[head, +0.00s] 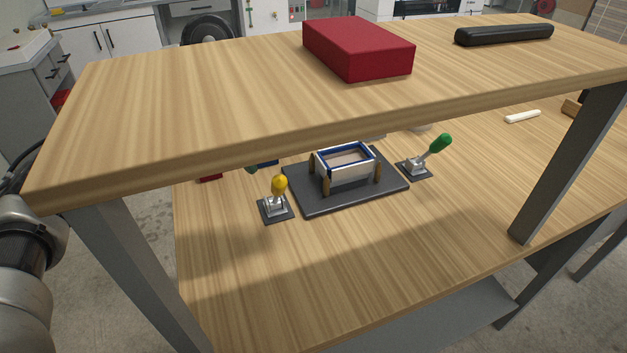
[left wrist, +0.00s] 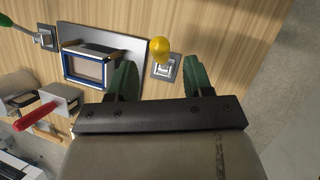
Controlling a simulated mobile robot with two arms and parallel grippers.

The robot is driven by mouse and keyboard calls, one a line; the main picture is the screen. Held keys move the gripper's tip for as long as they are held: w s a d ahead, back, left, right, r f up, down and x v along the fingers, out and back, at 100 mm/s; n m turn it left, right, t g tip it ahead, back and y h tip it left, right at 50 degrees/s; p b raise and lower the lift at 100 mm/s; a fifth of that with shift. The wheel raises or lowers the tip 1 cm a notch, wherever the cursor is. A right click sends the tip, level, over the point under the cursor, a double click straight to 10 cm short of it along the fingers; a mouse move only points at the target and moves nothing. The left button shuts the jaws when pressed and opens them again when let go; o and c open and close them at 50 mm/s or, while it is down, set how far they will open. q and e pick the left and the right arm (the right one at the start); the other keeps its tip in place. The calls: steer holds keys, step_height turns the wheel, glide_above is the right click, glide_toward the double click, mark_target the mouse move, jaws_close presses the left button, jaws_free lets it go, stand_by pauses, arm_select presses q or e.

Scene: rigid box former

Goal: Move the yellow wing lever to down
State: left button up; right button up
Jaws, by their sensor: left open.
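The yellow wing lever (head: 279,185) has a yellow knob on a metal bracket with a small dark base plate. It stands roughly upright at the front left of the box former in the head view. In the left wrist view the yellow knob (left wrist: 159,49) shows just beyond and between the green fingertips. My left gripper (left wrist: 161,70) is open, with nothing between its fingers; a gap to the knob cannot be judged exactly. In the head view only part of an arm of mine shows at the left edge. My right gripper is not in view.
The box former (head: 345,170) holds a blue-rimmed white box on a dark plate. A green-handled lever (head: 438,145) stands to its right. The wooden upper shelf (head: 200,100) overhangs the worktop and carries a red box (head: 358,48). Shelf legs stand left and right. The front worktop is clear.

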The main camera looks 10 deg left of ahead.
mark_target(284, 190)
arm_select(q)
steer(key=shift+d, duration=0.3)
steer(key=x, duration=0.6)
steer(key=shift+s+f, duration=0.1)
steer(key=shift+f, duration=0.15)
steer(key=shift+d+f, duration=0.15)
steer(key=shift+f, duration=0.15)
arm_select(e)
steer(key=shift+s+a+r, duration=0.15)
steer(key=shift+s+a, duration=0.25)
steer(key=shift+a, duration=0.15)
arm_select(q)
jaws_close()
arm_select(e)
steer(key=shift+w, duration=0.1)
